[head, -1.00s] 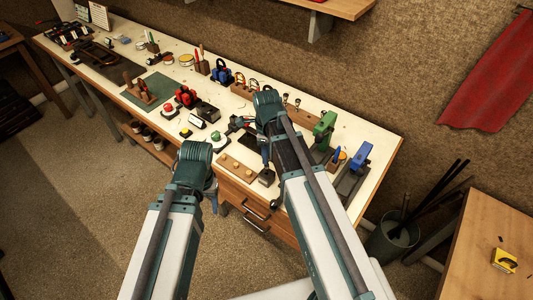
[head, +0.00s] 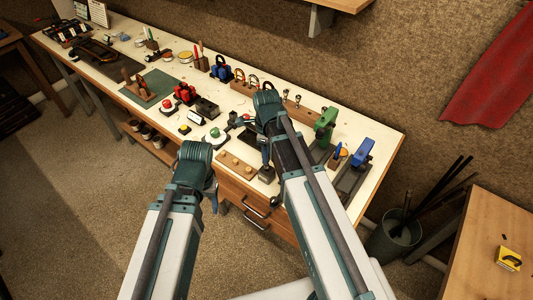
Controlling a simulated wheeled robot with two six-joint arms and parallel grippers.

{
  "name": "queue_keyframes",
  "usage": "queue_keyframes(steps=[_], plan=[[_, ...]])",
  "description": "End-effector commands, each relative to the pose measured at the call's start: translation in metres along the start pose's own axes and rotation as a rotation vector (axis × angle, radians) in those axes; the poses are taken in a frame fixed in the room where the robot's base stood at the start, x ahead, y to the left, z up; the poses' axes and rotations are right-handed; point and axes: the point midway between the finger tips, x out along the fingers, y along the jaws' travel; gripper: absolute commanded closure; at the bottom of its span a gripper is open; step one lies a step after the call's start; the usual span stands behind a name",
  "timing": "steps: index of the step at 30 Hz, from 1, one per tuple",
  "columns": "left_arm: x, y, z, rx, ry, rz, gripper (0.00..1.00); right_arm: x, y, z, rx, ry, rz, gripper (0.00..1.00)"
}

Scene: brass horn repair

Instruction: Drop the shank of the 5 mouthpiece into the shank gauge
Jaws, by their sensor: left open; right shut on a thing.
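My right gripper (head: 266,154) is over the front part of the bench, largely hidden behind its own wrist. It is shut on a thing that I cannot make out. My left gripper (head: 212,194) is open, in front of the bench's front edge, mostly hidden by its forearm. Small silver mouthpieces (head: 297,100) stand in a long wooden rack (head: 311,115) at the back of the bench. I cannot read a 5 on any of them. The shank gauge cannot be told apart for certain. A wooden block with brass-coloured spots (head: 237,165) lies near the front edge, left of my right gripper.
The bench (head: 366,130) is crowded. A green tool (head: 325,124) and a blue tool (head: 363,152) stand at its right. Red clamps (head: 184,94), a dark box (head: 206,108) and a green mat (head: 158,85) are to the left. A bin of rods (head: 392,238) stands on the floor.

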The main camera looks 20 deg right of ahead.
Motion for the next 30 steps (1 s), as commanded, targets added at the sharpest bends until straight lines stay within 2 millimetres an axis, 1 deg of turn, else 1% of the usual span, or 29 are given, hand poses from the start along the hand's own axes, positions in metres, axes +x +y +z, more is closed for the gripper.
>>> queue_keyframes(steps=[16,17,21,22,30], plan=[[0.014,0.001,-0.001,0.000,0.000,0.000,0.36,0.014,0.000,0.000,0.000,0.000,0.000,1.00],[0.013,0.001,-0.001,0.000,0.000,0.000,0.36,0.013,0.000,0.000,0.000,0.000,0.000,0.63],[0.012,0.001,-0.001,0.000,0.000,0.000,0.36,0.013,0.000,0.000,0.000,0.000,0.000,0.37],[0.012,0.001,-0.001,0.000,0.000,0.000,0.36,0.013,0.000,0.000,0.000,0.000,0.000,0.33],[0.012,0.001,-0.001,0.000,0.000,0.000,0.36,0.012,0.000,0.000,0.000,0.000,0.000,0.33]])
